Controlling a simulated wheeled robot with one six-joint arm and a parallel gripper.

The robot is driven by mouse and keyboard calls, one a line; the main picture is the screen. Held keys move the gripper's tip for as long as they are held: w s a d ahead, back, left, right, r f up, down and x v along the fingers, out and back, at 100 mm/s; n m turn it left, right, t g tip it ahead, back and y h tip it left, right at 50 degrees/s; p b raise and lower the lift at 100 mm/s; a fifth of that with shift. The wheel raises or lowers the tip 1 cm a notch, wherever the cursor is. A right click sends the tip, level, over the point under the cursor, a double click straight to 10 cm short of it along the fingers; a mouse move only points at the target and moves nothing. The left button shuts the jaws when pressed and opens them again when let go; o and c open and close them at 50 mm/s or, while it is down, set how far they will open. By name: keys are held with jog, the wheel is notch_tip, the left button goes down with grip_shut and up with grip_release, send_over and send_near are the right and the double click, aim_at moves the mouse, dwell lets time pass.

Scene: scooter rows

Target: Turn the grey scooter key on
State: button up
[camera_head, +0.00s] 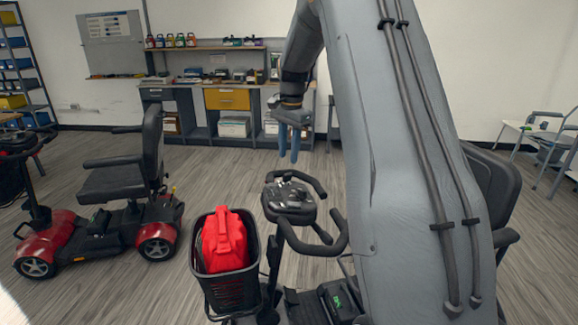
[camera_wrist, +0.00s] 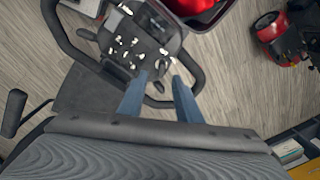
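The nearest scooter has a dark control panel (camera_head: 290,197) with looped handlebars, and a black front basket (camera_head: 232,291). I cannot be sure that this is the grey one, as my arm hides much of its body. In the wrist view its panel (camera_wrist: 140,38) shows several small pale controls. I cannot pick out the key among them. My gripper (camera_head: 288,157) hangs above and behind the panel in the head view, blue fingers pointing down. In the wrist view the gripper (camera_wrist: 157,80) has its fingers apart with nothing between them, near the panel's edge.
A red bag (camera_head: 224,241) sits in the basket. A red scooter (camera_head: 60,242) with a black seat stands at the left. A workbench (camera_head: 190,105) with a yellow drawer lines the back wall. The wooden floor between the scooters and bench is clear.

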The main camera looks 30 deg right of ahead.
aim_at(288, 174)
jog(key=shift+w+d, duration=0.25)
jog(key=shift+d, duration=0.05)
jog(key=shift+f, duration=0.3)
jog(key=shift+w+a+f+p, duration=0.15)
jog(key=shift+f+p, duration=0.35)
jog(key=shift+f, duration=1.25)
jog(key=shift+w+d+f+p, duration=0.15)
jog(key=shift+f+p, duration=0.35)
jog(key=shift+f, duration=1.2)
jog(key=shift+a, duration=0.1)
grip_shut()
